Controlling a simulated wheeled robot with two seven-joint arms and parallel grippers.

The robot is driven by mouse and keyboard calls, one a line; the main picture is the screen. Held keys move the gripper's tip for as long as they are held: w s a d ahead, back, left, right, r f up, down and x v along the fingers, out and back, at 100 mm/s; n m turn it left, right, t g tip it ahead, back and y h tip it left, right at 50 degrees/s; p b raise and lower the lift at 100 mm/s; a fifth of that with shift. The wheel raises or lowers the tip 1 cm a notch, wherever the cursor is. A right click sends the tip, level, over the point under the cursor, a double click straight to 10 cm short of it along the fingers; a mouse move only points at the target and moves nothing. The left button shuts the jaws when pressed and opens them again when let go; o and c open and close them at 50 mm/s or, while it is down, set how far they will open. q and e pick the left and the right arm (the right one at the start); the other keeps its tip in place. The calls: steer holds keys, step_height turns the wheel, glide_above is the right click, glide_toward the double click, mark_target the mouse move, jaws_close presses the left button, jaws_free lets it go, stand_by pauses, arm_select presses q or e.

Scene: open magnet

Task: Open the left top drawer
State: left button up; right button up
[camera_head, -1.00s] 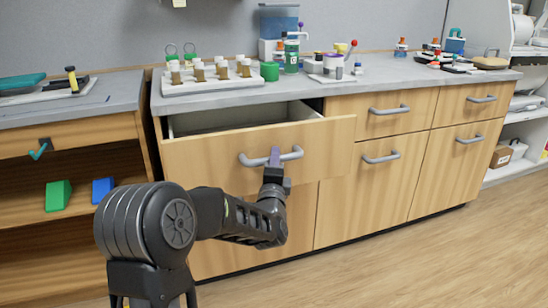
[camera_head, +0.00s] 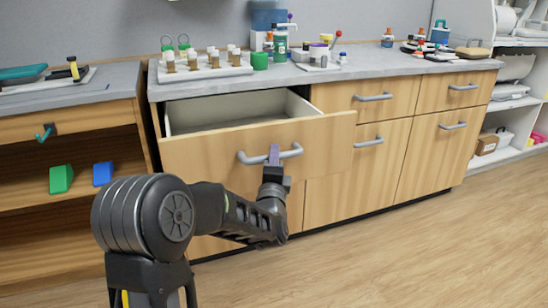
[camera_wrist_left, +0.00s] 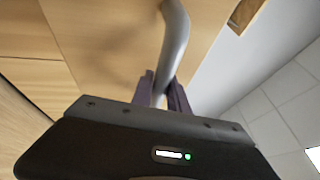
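The left top drawer (camera_head: 210,155) of the wooden cabinet is pulled partway out, and its pale, empty-looking inside (camera_head: 240,108) shows. A grey bar handle (camera_head: 250,158) is on its front. My left gripper (camera_head: 274,156) is at the middle of this handle. In the left wrist view the handle (camera_wrist_left: 173,40) runs between the gripper's two dark fingers (camera_wrist_left: 165,92), which are closed around it. My right gripper is in neither view.
The worktop (camera_head: 370,68) carries a vial rack (camera_head: 205,70), bottles and tools. To the left stands an open-shelf bench (camera_head: 60,120) with a green block (camera_head: 61,179) and a blue block (camera_head: 103,174). Wooden floor (camera_head: 430,250) is clear at the right.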

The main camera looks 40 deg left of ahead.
arm_select(q)
steer(key=o, duration=0.4)
steer(key=shift+o, duration=0.2)
steer(key=shift+s, duration=0.1)
steer(key=p+v, duration=0.1)
steer(key=v, duration=0.6)
steer(key=shift+s+d, duration=0.2)
steer(key=shift+s, duration=0.05)
steer(key=shift+f, duration=0.15)
